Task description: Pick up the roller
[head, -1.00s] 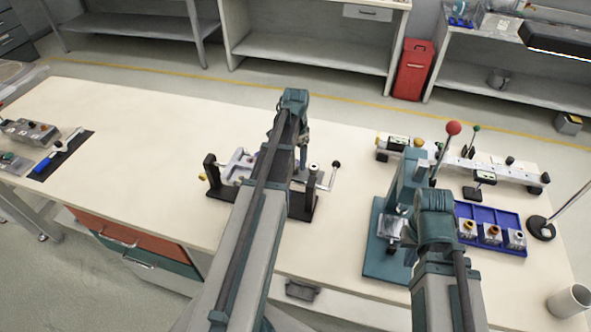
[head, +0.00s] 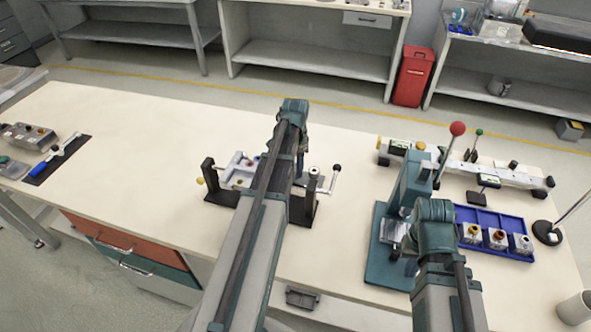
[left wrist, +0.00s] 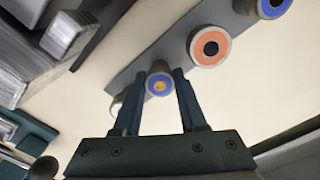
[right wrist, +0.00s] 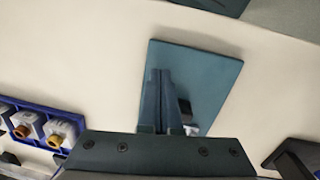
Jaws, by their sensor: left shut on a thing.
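In the left wrist view a roller (left wrist: 159,84) with a blue ring and yellow centre faces the camera. My left gripper (left wrist: 157,73) has one finger on each side of it and is shut on it. It stands over or on a grey strip; I cannot tell whether it is lifted. In the head view my left arm hides most of this gripper and the roller. My right gripper (right wrist: 160,72) has its fingers together, empty, above the teal base plate (right wrist: 215,80) of a press.
Two similar round parts, one orange-faced (left wrist: 209,46) and one blue-edged (left wrist: 272,6), are close to the left gripper. A black-ended fixture (head: 208,175) is beside the left arm. The teal press (head: 412,180), blue tray (head: 480,215) and mug (head: 575,307) are at right. The table's left middle is clear.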

